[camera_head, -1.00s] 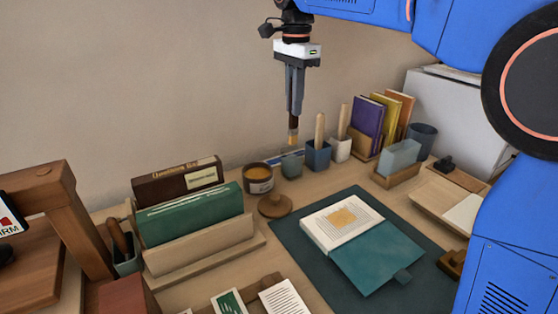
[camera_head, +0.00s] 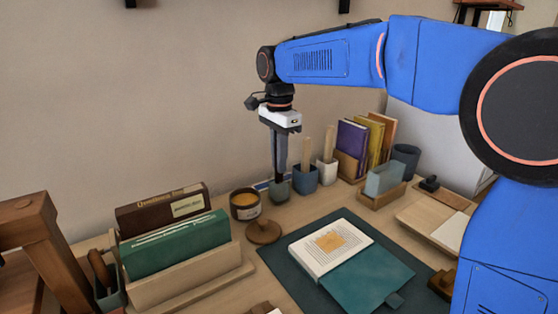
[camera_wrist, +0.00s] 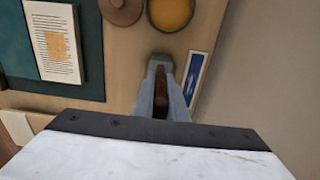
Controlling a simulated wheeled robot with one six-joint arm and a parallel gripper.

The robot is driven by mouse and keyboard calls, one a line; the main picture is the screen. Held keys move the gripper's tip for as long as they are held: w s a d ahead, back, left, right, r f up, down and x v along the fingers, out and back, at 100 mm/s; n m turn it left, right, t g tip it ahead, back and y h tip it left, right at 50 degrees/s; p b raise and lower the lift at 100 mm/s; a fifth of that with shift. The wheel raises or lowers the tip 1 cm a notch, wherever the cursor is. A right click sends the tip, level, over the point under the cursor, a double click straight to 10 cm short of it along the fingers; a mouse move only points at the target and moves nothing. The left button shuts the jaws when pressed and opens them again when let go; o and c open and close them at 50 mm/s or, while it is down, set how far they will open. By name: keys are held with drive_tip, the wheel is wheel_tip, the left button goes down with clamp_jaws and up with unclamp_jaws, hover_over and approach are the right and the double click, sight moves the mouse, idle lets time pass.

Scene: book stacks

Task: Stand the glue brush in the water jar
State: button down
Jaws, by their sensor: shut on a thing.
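My gripper (camera_head: 279,172) points down at the back of the table with its fingers shut on the glue brush. The brush's brown handle (camera_wrist: 160,98) shows between the fingers in the wrist view. The small grey-green water jar (camera_head: 280,191) stands directly below the fingertips. The brush's lower end is at the jar's mouth or inside it; its bristles are hidden. The jar also shows just past the fingertips in the wrist view (camera_wrist: 160,61).
Left of the jar are an amber-filled pot (camera_head: 245,205) and a round wooden lid (camera_head: 263,233). A blue cup (camera_head: 304,181) and a white cup (camera_head: 327,174), each with a wooden stick, stand close on the right. An open book (camera_head: 331,247) lies on a teal mat in front.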

drive_tip(key=shift+f, duration=0.1)
drive_tip(key=c, duration=1.8)
unclamp_jaws()
drive_tip(key=shift+o, duration=0.2)
wheel_tip(320, 180, up, 12)
drive_tip(key=shift+r, duration=0.1)
